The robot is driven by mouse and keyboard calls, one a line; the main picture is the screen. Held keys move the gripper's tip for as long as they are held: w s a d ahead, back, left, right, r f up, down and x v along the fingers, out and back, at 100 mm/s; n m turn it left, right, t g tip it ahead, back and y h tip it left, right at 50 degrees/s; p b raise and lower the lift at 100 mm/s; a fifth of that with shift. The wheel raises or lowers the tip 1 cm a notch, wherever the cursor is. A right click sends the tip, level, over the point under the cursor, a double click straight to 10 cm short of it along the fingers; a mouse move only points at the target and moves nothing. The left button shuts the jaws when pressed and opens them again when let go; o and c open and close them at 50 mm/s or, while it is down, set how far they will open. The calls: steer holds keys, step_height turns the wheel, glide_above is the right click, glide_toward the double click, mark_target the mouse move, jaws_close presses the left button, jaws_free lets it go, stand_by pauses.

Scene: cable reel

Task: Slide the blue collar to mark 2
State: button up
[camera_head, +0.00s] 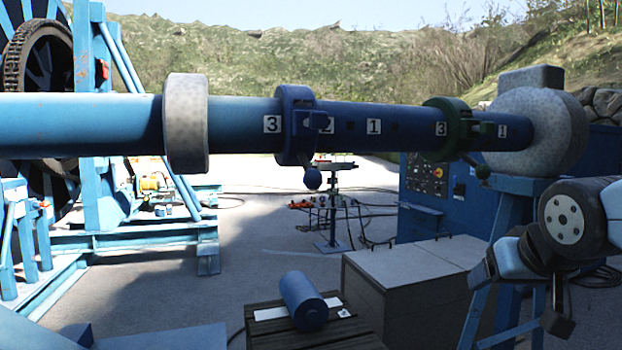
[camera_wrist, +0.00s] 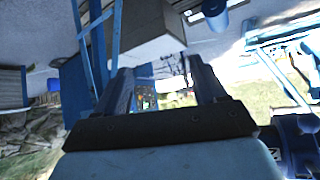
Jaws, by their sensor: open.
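The blue collar (camera_head: 293,125) sits around the blue bar (camera_head: 405,126). Its ring is between mark 3 (camera_head: 272,124) and mark 2 (camera_head: 328,125), and its dark lug partly overlaps the plate of mark 2. A knob (camera_head: 312,178) hangs below the collar. Mark 1 (camera_head: 374,126) is to the right. My gripper (camera_head: 522,294) is at the lower right, below the bar and well apart from the collar. It is open; in the wrist view its fingers (camera_wrist: 163,85) are spread with nothing held between them.
A green collar (camera_head: 447,128) sits on the bar between another 3 and 1. Speckled grey pieces, one left (camera_head: 186,123) and one right (camera_head: 528,130), flank the marked stretch. Below are a grey box (camera_head: 410,275) and a blue cylinder (camera_head: 304,300) on a slatted surface.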

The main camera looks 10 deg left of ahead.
steer(key=w+a+r+n+t+y, duration=0.1)
steer(key=w+a+r+t+y, duration=0.15)
steer(key=a, duration=0.35)
steer(key=w+a+r+n+t+y, duration=0.1)
steer(key=w+a+r+y, duration=0.1)
steer(key=w+a+r, duration=0.3)
steer(key=n+y, duration=0.3)
steer(key=y, duration=0.3)
glide_toward(309, 177)
steer(key=x, duration=0.4)
steer(key=d+x, duration=0.1)
steer(key=x, duration=0.3)
steer(key=w+x, duration=0.1)
steer(key=x, duration=0.4)
steer(key=shift+w+f, duration=0.2)
jaws_close()
